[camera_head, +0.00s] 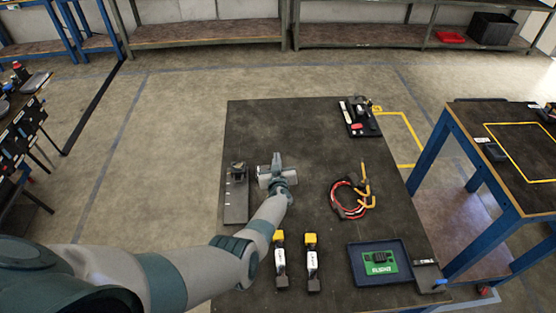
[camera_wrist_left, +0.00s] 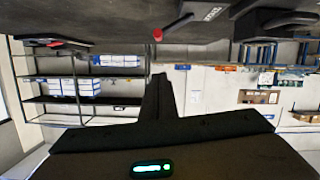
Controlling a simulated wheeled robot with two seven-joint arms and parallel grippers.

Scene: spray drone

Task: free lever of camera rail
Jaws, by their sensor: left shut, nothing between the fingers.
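A dark camera rail (camera_head: 236,200) with pale marks along one edge lies near the left edge of the table in the head view. A small dark block (camera_head: 238,169) sits at its far end. My left gripper (camera_head: 277,158) is just right of that block, shut and empty, with visible space between them. In the left wrist view the shut fingers (camera_wrist_left: 159,90) point at a small red knob (camera_wrist_left: 158,35). A dark bar and a plate with white lettering show beside the knob. I cannot tell whether the knob belongs to the rail's lever. My right gripper is out of view.
Two batteries with yellow ends (camera_head: 311,260) stand at the front of the table (camera_head: 300,130). A red cable loop (camera_head: 347,199) is at the right. A blue tray (camera_head: 356,275) holds a green board. A dark tool tray (camera_head: 358,117) is at the far right.

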